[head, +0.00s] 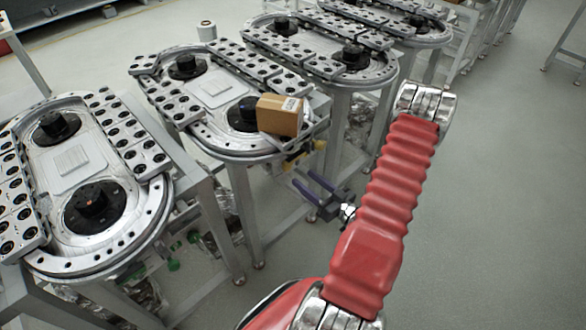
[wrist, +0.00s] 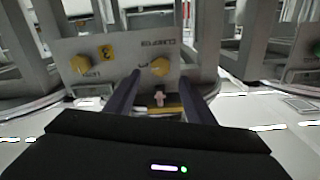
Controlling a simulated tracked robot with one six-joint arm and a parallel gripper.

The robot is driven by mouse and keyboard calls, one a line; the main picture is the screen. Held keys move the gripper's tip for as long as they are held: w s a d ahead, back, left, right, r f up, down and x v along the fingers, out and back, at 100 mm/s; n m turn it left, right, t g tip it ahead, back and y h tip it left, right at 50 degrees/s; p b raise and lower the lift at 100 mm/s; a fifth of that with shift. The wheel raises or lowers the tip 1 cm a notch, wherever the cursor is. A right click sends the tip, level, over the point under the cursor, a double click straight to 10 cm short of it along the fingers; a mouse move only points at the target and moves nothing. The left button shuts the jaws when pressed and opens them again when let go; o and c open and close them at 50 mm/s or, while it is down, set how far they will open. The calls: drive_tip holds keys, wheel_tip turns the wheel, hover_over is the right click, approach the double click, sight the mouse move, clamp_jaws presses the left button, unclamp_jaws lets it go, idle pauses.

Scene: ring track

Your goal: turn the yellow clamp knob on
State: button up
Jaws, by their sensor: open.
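A grey panel (wrist: 120,62) fills the middle of the wrist view. It carries a yellow knob (wrist: 160,66) on the right and another yellow knob (wrist: 80,64) on the left. The lettering beside them is too blurred to read, so I cannot tell which is the clamp knob. My gripper (wrist: 160,80) is open and empty. Its two dark fingers point at the panel, and the right knob shows between their tips; I cannot tell how far off it is. In the head view, my gripper (head: 302,178) is right of and below yellow parts (head: 292,166) under the second table.
A small pink part (wrist: 160,98) shows below the right knob. In the head view, a cardboard box (head: 279,115) sits on the ring track (head: 237,153) above. Table legs (head: 245,215) stand left of my gripper.

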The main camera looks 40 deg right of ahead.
sight(290, 167)
drive_tip(key=shift+w+a, duration=0.1)
drive_tip(key=shift+w, duration=3.65)
drive_tip(key=c, duration=1.1)
